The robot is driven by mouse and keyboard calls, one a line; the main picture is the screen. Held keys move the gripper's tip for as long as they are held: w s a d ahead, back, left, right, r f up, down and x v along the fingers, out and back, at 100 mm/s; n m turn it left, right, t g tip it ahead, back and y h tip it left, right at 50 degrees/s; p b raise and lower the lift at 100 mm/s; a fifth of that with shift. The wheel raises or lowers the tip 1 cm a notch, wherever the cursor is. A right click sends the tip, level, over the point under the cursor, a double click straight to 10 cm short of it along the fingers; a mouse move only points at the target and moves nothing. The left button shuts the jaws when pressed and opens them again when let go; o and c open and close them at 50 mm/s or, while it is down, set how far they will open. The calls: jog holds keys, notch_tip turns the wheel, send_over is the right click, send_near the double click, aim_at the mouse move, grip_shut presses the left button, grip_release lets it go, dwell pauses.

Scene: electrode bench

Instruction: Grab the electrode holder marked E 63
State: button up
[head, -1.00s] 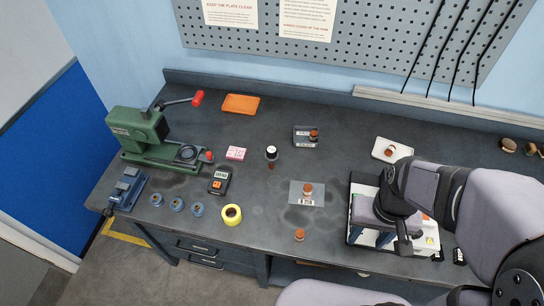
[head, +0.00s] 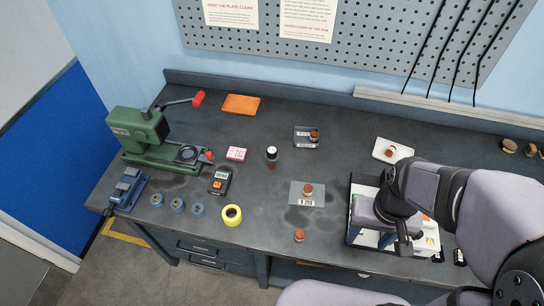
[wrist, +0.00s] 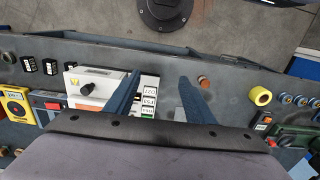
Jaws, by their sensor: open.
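My gripper (head: 373,238) is open and points down over a white-edged unit (head: 432,243) at the bench's front right. In the wrist view its two blue fingers (wrist: 158,76) stand apart with nothing held between them. A stack of small labels on white tags (wrist: 149,101) shows between the fingers; the print is too small to read surely. I cannot tell which item bears E 63. Small copper-coloured pieces stand on a grey plate with a label (head: 306,201), on a dark block (head: 304,143) and on a white tray (head: 403,150). My arm hides part of the unit.
A lone copper-coloured piece (head: 299,235) stands near the front edge. A yellow ring (head: 232,214), a green press (head: 139,133), an orange tray (head: 240,104) and a pink block (head: 236,154) are further left. Bare bench lies between the grey plate and the unit.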

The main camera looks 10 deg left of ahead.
jog(key=w+a+f+n+t+b, duration=0.1)
jog(key=w+a+f+t+b, duration=0.25)
jog(key=w+f+b, duration=0.45)
notch_tip(320, 180, up, 4)
jog(key=n+t+y+b, duration=0.5)
jog(key=t+y+b, duration=0.6)
jog(key=b, duration=0.7)
send_over(274, 154)
jog(key=a+v, duration=0.1)
jog(key=v, duration=0.5)
jog(key=h, duration=0.1)
jog(key=shift+t, duration=0.35)
notch_tip(274, 154, down, 8)
jog(key=shift+d+f+b, duration=0.1)
jog(key=shift+f+b, duration=0.1)
jog(key=shift+b, duration=0.1)
jog(key=shift+x, duration=1.1)
jog(key=shift+w+r, duration=0.1)
jog(key=shift+r, duration=0.05)
